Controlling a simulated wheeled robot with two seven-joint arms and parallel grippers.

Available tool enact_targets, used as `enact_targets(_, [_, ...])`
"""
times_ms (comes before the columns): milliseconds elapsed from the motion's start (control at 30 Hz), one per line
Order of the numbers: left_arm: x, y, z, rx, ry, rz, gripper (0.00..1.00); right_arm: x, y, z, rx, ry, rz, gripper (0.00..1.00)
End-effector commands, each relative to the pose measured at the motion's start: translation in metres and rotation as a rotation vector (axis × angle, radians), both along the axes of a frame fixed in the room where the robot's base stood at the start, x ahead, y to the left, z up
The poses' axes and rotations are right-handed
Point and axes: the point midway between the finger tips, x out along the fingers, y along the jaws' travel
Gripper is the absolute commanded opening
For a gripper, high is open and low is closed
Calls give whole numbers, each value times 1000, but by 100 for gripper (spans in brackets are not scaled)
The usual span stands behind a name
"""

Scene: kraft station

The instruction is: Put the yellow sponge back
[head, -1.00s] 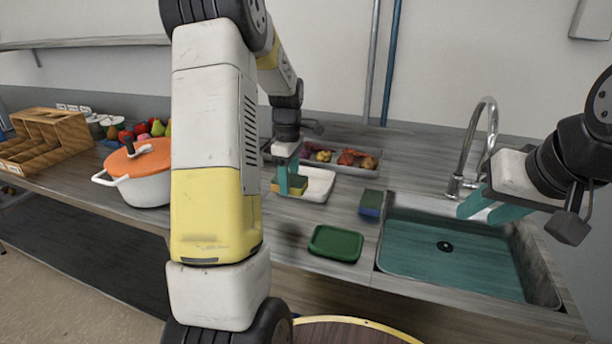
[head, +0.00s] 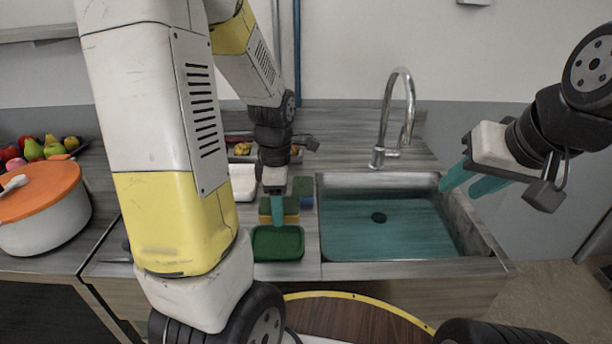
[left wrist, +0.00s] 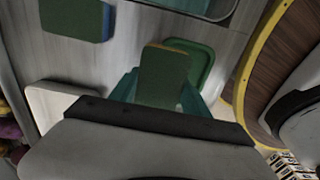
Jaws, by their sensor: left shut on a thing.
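My left gripper (head: 277,208) is shut on the yellow sponge (head: 291,215), which has a green top layer. The sponge also shows between the teal fingers in the left wrist view (left wrist: 163,80). In the head view it is just behind the green dish (head: 278,244). In the left wrist view the sponge partly covers the dish (left wrist: 203,58); I cannot tell whether it touches the dish or the counter. A blue sponge with a green top (head: 303,187) lies behind and to the right. My right gripper (head: 471,181) is open and empty above the sink's right side.
The sink (head: 390,222) with its faucet (head: 388,120) is right of the dish. A white tray (head: 243,184) stands behind left, partly hidden by my left arm. A white pot with an orange lid (head: 45,215) and fruit are at the left. A round wooden top (head: 350,318) is in front.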

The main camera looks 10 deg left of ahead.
Motion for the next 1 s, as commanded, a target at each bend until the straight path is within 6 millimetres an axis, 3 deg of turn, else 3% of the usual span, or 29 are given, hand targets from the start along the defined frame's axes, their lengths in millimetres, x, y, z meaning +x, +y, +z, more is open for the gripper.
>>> enact_targets(67, [0, 2, -2, -1, 1, 10, 17, 0, 0, 0, 0, 0, 0, 36])
enact_targets(167, [16, 10, -5, 0, 1, 15, 17, 0, 0, 0, 0, 0, 0, 36])
enact_targets(500, [98, 52, -14, -1, 1, 15, 17, 0, 0, 0, 0, 0, 0, 36])
enact_targets(633, [122, 64, -16, -1, 1, 12, 17, 0, 0, 0, 0, 0, 0, 36])
enact_targets(867, [137, 71, -19, -1, 2, 10, 17, 0, 0, 0, 0, 0, 0, 36])
enact_targets(1000, [136, 71, -35, -2, 5, 11, 17, 0, 0, 0, 0, 0, 0, 36])
